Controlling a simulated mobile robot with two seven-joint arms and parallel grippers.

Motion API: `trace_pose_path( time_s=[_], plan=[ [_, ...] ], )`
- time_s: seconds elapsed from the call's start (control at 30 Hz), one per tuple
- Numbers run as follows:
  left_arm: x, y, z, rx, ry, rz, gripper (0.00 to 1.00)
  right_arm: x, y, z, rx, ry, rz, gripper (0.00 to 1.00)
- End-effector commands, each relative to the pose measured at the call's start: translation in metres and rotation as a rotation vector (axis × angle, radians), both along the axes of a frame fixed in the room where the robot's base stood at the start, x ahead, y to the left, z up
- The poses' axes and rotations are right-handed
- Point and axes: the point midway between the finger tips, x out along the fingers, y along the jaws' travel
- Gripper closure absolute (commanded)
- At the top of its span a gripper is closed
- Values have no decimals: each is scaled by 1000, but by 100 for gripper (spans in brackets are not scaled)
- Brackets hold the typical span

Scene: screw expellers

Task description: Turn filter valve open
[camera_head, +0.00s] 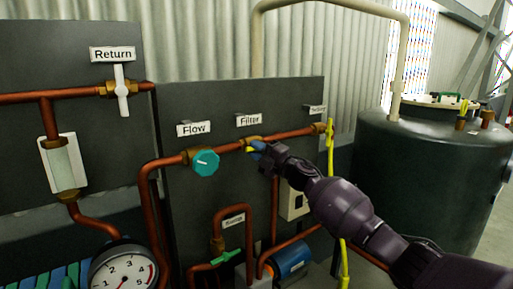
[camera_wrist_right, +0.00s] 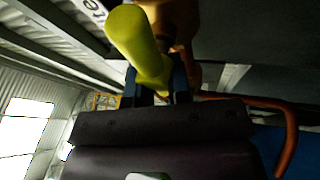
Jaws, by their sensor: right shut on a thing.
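The filter valve's yellow handle (camera_head: 251,149) shows just below the "Filter" label (camera_head: 249,119), on the copper pipe of the dark panel. My right gripper (camera_head: 259,150) reaches it from the lower right and covers most of the handle in the head view. In the right wrist view the yellow handle (camera_wrist_right: 138,45) is large and sits between the blue-grey fingers of my right gripper (camera_wrist_right: 160,85), which are shut on it. The copper-brown valve body (camera_wrist_right: 178,20) is just behind it. My left gripper is in neither view.
A teal flow knob (camera_head: 205,162) is left of the gripper. A long yellow handle (camera_head: 330,145) hangs at the panel's right edge. The white return handle (camera_head: 122,90), a gauge (camera_head: 122,271) and a green handle (camera_head: 226,257) are further away. A dark tank (camera_head: 420,165) stands at the right.

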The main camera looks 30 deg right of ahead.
Motion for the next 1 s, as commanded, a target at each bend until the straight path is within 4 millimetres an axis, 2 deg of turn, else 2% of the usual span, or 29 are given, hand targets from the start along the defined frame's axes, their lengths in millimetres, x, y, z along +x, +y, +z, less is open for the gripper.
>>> trace_pose_path(
  time_s=[0.33, 0.87, 0.9, 1.0],
  plan=[
    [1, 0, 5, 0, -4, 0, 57, 0, -1, -1, -140, -21, -3, 100],
    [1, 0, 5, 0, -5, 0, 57, 0, -1, -2, -166, -26, -3, 100],
    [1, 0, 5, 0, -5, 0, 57, 0, -1, -2, -166, -26, -3, 80],
    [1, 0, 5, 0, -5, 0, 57, 0, -1, -2, -166, -25, -3, 65]
  ],
)
